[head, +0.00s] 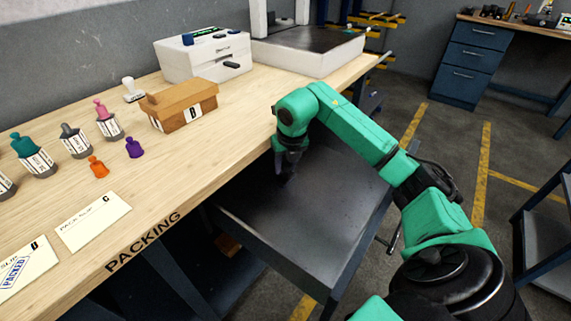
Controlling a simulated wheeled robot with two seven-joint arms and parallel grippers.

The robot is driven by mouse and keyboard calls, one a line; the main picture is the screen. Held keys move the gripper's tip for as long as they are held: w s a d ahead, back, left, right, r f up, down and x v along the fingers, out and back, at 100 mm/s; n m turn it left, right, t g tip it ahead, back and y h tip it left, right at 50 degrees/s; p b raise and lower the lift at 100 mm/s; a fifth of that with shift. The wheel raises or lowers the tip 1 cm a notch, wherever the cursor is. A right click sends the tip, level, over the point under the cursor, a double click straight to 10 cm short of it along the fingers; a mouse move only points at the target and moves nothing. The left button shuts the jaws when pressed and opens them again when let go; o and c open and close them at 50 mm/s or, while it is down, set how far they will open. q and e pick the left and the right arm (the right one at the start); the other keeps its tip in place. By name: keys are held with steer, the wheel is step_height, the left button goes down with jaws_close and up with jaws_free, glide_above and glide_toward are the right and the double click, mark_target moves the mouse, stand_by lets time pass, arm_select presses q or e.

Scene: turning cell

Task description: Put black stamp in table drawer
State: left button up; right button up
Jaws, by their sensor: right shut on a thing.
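The table drawer (300,232) is pulled out below the packing table's edge, and its dark grey floor looks bare. My right gripper (285,174) points down over the back part of the open drawer, close to the table edge. It is shut on a small dark thing, which I take for the black stamp; the fingers and shadow mostly hide it. I cannot tell whether it touches the drawer floor. My left gripper is not in view.
On the packing table (215,150) stand several stamps, including a purple one (134,148) and an orange one (97,167). A cardboard box (180,105), a white printer (203,58) and paper slips (92,221) are there too. A blue drawer cabinet (470,62) stands far right.

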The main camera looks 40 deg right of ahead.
steer(key=shift+f, duration=0.15)
steer(key=o, duration=1)
steer(key=shift+o, duration=0.2)
steer(key=shift+r, duration=0.6)
steer(key=p+v, duration=0.1)
steer(key=v, duration=1)
steer(key=shift+s, duration=0.25)
